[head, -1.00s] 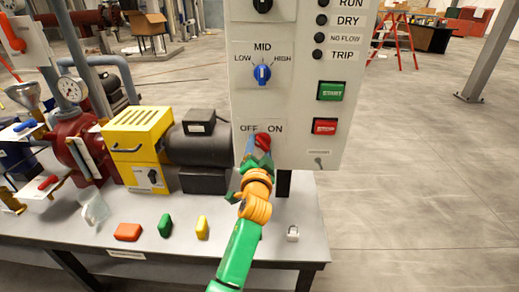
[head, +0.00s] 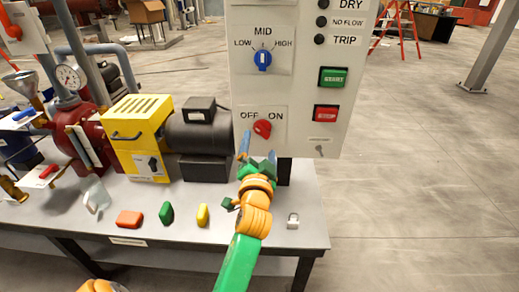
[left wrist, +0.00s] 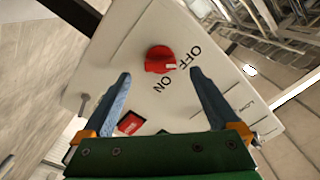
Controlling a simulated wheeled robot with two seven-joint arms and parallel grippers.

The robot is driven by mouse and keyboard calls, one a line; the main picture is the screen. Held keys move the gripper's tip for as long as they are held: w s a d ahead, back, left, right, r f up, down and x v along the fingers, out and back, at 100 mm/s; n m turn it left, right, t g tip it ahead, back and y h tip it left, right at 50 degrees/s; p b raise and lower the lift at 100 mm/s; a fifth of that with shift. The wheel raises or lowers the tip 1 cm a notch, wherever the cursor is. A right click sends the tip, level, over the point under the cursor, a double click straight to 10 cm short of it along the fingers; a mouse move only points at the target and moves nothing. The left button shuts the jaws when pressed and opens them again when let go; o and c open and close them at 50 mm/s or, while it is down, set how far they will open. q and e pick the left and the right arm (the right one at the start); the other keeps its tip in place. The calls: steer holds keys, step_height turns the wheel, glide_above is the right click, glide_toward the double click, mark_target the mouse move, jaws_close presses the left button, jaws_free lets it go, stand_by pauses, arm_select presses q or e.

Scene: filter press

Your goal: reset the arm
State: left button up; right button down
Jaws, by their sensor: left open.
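My left gripper (head: 257,152) is open and empty, just below and in front of the red OFF/ON knob (head: 262,128) on the white control panel (head: 245,88). In the left wrist view the red knob (left wrist: 160,59) lies beyond the two blue fingertips (left wrist: 160,76), apart from them. The knob's white mark points toward the side between the OFF and ON labels in that view. My right gripper does not show clearly; only an orange part of mine is at the bottom left of the head view.
The panel also has a blue MID knob (head: 263,60), a green button (head: 333,77) and a red button (head: 326,112). The table (head: 180,230) holds a yellow pump unit (head: 140,150), red, green and yellow blocks, and a small padlock (head: 293,221). Open floor lies to the right.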

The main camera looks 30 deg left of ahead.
arm_select(q)
steer(key=shift+s+d, duration=0.3)
steer(key=shift+s, duration=0.2)
steer(key=s+d+f+m+g+h+p, duration=0.1)
steer(key=s+d+f+g+h, duration=0.25)
steer(key=f, duration=1.15)
steer(key=s+d+f+m+g+h+p, duration=0.15)
steer(key=d+f+h, duration=0.4)
steer(key=f, duration=0.95)
steer(key=s+d+f+n+g, duration=0.1)
steer(key=s+f+g, duration=0.2)
steer(key=s+f, duration=0.6)
steer(key=s+d+f+g, duration=0.25)
steer(key=s+f, duration=0.35)
steer(key=s, duration=0.5)
steer(key=s+a+f+n+g, duration=0.1)
steer(key=s+g, duration=0.1)
steer(key=s, duration=0.4)
steer(key=s+a+f+g, duration=0.1)
steer(key=s+f+g, duration=0.1)
steer(key=s, duration=0.5)
steer(key=shift+s+a+f+n, duration=0.2)
steer(key=shift+s+f+n, duration=0.1)
steer(key=shift+n, duration=0.05)
